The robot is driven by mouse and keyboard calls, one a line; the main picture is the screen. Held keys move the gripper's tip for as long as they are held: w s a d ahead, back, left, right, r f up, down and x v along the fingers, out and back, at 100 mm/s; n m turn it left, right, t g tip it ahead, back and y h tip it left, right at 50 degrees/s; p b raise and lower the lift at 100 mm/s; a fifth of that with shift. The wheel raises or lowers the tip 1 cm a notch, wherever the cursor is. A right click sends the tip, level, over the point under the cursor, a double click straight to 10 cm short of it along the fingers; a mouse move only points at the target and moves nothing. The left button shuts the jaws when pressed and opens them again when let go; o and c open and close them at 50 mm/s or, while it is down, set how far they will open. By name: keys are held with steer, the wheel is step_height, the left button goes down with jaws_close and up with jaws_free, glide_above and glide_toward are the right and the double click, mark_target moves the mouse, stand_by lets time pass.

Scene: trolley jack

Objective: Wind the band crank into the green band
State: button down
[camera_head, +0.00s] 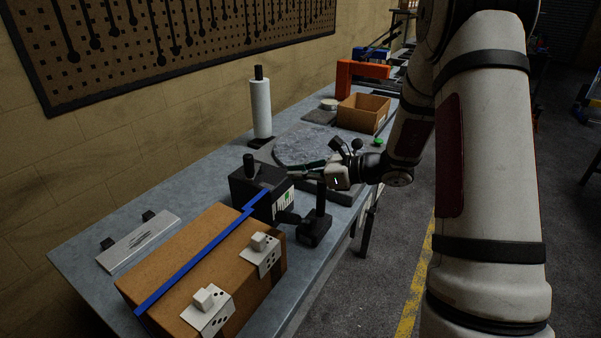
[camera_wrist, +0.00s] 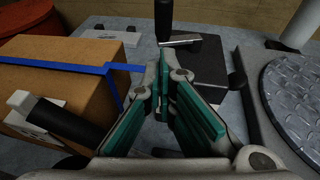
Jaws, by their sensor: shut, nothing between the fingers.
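The band crank is on top of a black winder box (camera_head: 258,188). Its upright black knob (camera_head: 248,164) stands at the back. In the wrist view the knob (camera_wrist: 163,20) joins a short bright metal arm (camera_wrist: 181,41) on the dark box top. A pale scale (camera_head: 283,202) with a green band is on the box's front face; its pointer is too small to read. A blue strap (camera_head: 190,262) runs from the box over a cardboard carton (camera_head: 215,250). My gripper (camera_head: 300,174) is shut and empty, just right of the box, apart from the knob. Its green-padded fingers (camera_wrist: 168,62) point toward the box.
A black upright handle (camera_head: 319,198) stands on a block in front of the box, close below my gripper. A round metal plate (camera_head: 305,146) lies behind. A paper roll (camera_head: 260,108), open carton (camera_head: 363,113) and orange frame (camera_head: 343,77) are farther back.

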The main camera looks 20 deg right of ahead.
glide_toward(247, 173)
steer(key=x, duration=0.5)
steer(key=shift+w+d+f+p, duration=0.15)
steer(key=shift+w+d+p, duration=0.15)
steer(key=shift+d, duration=0.05)
steer(key=shift+a, duration=0.7)
steer(key=shift+w+a+b, duration=0.3)
steer(key=shift+a+b, duration=0.2)
steer(key=shift+a, duration=0.25)
steer(key=shift+w+a+b, duration=0.3)
steer(key=shift+a+b, duration=0.15)
steer(key=shift+a, duration=0.35)
stand_by(1.2)
